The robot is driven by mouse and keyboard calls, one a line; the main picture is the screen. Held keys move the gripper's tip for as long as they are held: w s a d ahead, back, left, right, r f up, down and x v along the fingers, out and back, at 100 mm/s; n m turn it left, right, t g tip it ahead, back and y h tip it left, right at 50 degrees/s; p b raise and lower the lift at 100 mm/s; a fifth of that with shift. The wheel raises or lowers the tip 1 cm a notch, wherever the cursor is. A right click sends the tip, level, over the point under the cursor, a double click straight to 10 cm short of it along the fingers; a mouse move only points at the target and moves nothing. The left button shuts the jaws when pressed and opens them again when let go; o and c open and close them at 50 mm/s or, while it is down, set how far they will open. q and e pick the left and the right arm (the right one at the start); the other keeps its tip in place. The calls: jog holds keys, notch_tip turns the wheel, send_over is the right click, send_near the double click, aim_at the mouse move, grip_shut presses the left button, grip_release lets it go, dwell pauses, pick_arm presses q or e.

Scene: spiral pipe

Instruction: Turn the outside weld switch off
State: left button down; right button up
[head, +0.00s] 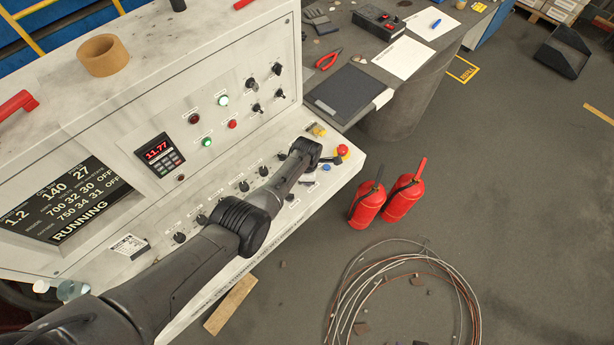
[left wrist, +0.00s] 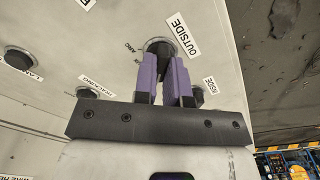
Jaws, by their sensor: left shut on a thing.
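The outside weld switch (left wrist: 157,46) is a dark round knob beside the OUTSIDE label (left wrist: 182,36) in the left wrist view. My left gripper (left wrist: 165,62) has its purple fingers shut on this knob, one on each side. The fingers hide much of the knob, so its pointing direction cannot be told. A second knob (left wrist: 198,95) beside the INSIDE label (left wrist: 209,86) is partly behind the right finger. In the head view my left arm reaches across the sloped control panel (head: 215,172) and hides the switch. My right gripper is not in view.
Several black knobs (head: 244,186) line the panel near my arm. A red mushroom button (head: 342,150) sits at its right end. Two red fire extinguishers (head: 404,195) and a wire coil (head: 345,292) are on the floor. A desk (head: 398,92) stands behind.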

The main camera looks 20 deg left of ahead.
pick_arm(q)
jog(key=shift+r, duration=0.1)
dwell(0.3)
jog(key=c, duration=1.2)
grip_release()
notch_tip(320, 180, up, 6)
jog(key=p, duration=0.3)
jog(key=shift+p, duration=0.3)
jog(key=shift+r+p, duration=0.6)
jog(key=shift+r, duration=3.25)
